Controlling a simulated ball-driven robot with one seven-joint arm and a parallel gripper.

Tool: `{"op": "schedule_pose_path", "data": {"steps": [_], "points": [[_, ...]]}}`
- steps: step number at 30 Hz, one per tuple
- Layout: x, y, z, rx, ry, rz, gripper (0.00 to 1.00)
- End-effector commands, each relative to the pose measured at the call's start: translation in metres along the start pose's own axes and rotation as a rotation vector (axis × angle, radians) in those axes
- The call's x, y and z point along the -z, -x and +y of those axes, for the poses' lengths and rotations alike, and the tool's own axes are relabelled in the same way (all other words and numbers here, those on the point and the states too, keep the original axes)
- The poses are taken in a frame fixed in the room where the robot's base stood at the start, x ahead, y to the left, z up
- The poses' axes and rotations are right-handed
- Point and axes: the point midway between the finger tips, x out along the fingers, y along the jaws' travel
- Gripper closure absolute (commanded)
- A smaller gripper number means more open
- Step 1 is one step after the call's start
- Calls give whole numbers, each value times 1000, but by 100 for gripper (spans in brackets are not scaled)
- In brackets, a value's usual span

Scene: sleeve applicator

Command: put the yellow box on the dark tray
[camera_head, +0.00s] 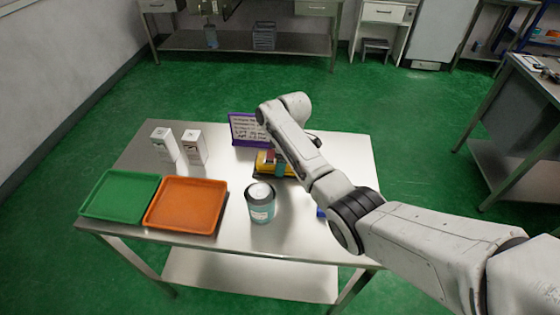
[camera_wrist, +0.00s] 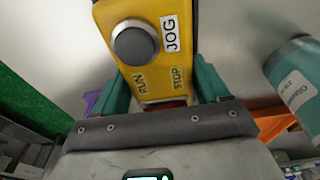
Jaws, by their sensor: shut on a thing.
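The yellow box (camera_head: 263,163) is at the middle of the steel table, partly hidden by my arm. In the wrist view the yellow box (camera_wrist: 155,75) shows a grey knob and the labels JOG, RUN and STOP. My gripper (camera_wrist: 163,85) has its teal fingers on both sides of the box, shut on it. In the head view my gripper (camera_head: 280,168) points down at the box. A dark edge, apparently the dark tray (camera_head: 262,178), shows just below the box. I cannot tell whether the box rests on it.
A teal-labelled tub (camera_head: 261,205) stands close in front of the box. An orange tray (camera_head: 186,206) and a green tray (camera_head: 120,196) lie at the left. Two white cartons (camera_head: 194,147) and a purple-framed sign (camera_head: 243,128) stand behind. A blue thing (camera_head: 320,212) is mostly hidden by my arm.

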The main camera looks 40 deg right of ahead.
Motion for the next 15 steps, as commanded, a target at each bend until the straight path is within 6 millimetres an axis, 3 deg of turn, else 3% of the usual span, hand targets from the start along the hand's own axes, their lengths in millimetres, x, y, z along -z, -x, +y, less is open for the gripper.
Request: {"op": "schedule_pose_path", "data": {"steps": [1, 2, 9, 15], "points": [[0, -1, 0, -1, 0, 1, 76], [0, -2, 0, 1, 0, 0, 24], [0, -2, 0, 0, 0, 0, 1], [0, -2, 0, 0, 0, 0, 0]]}}
